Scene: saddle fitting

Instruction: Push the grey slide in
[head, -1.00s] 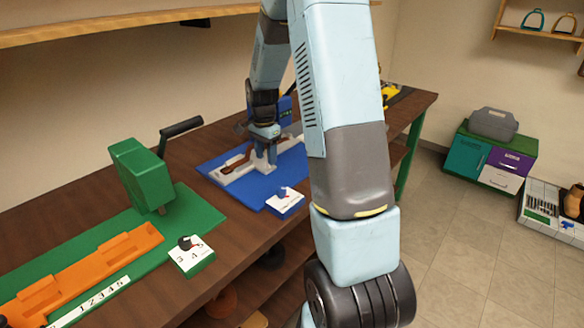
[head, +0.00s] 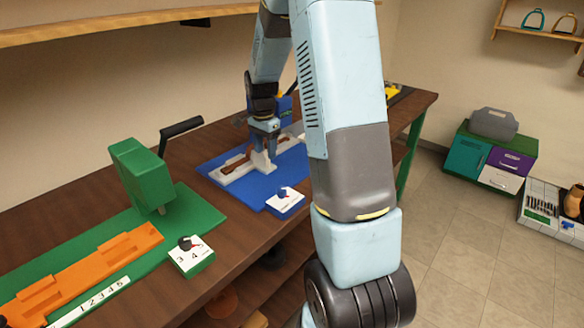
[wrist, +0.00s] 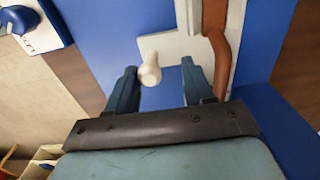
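The pale grey slide (head: 262,162) sits on a blue base (head: 222,160) on the bench in the head view. In the wrist view it shows as a pale plate (wrist: 168,46) with a whitish knob (wrist: 150,68) standing up from it. My gripper (head: 266,145) is over the slide. In the wrist view my gripper (wrist: 160,80) is open, with the knob between its two dark fingers, apart from both. A brown strip (wrist: 222,50) lies right of the fingers. My arm hides part of the fitting in the head view.
A small blue-edged dial block (head: 286,200) sits at the base's front corner. To the left are a green press (head: 140,172) with a black lever, an orange rail (head: 85,268) and a green dial block (head: 190,256). Bare wood lies between the two stations.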

